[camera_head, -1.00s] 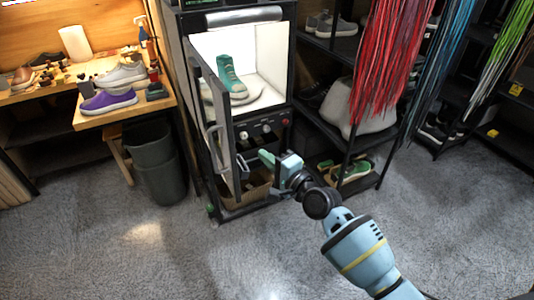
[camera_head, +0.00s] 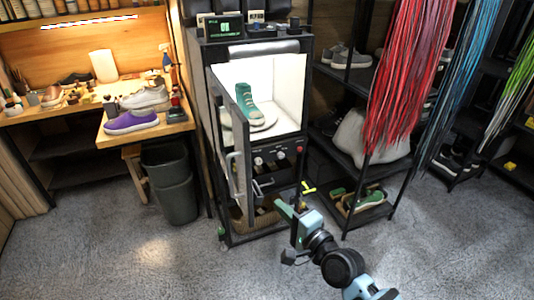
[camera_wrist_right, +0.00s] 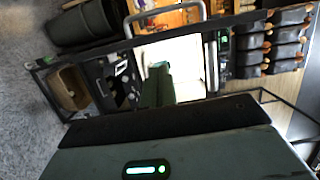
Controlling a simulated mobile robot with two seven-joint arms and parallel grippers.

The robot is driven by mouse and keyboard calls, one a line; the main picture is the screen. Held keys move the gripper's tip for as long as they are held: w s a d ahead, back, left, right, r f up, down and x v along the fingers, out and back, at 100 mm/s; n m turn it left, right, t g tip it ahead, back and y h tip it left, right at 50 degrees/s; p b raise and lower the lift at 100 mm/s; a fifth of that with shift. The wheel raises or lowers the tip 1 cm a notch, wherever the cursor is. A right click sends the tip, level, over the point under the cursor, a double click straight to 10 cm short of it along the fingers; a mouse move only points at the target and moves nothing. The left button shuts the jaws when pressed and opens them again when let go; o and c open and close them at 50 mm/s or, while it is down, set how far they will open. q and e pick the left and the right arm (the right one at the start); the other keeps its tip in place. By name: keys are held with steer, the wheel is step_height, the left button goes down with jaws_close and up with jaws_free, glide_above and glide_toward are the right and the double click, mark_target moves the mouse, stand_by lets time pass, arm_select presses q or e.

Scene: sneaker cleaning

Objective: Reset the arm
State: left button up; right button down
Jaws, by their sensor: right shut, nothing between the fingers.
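My right gripper (camera_head: 282,209) is shut and empty, in front of the lower part of a black cleaning cabinet (camera_head: 264,48). Its pale blue arm comes in from the bottom right. The cabinet's door (camera_head: 238,150) stands open toward me. In the right wrist view, the gripper's body fills the bottom and the cabinet's lit opening (camera_wrist_right: 190,62) shows sideways. My left gripper is not in view.
A dark bin (camera_head: 172,180) stands left of the cabinet, by a wooden bench with a purple shoe (camera_head: 131,122). The grey carpet (camera_head: 110,250) in front is clear.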

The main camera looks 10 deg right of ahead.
steer(key=s+d+f+n+g+h, duration=0.1)
steer(key=s+d+f+n+h, duration=0.15)
steer(key=s+f, duration=0.5)
steer(key=s+d+f+n+g+h, duration=0.1)
steer(key=s+d+f+n+g, duration=0.15)
steer(key=s+f, duration=0.45)
steer(key=s+d+f+n+g+h, duration=0.1)
steer(key=s+f+n, duration=0.2)
steer(key=s, duration=0.4)
steer(key=s+d+f+n+g+h, duration=0.1)
steer(key=s+d+f+n, duration=0.1)
steer(key=s, duration=0.5)
steer(key=s+d+f+n+g+h, duration=0.1)
steer(key=s+d+f+n, duration=0.1)
steer(key=s+f+n, duration=0.2)
steer(key=s+f+p, duration=0.1)
steer(key=s, duration=0.2)
steer(key=shift+d+f, duration=0.15)
steer(key=shift+d, duration=0.1)
steer(key=shift+h, duration=0.25)
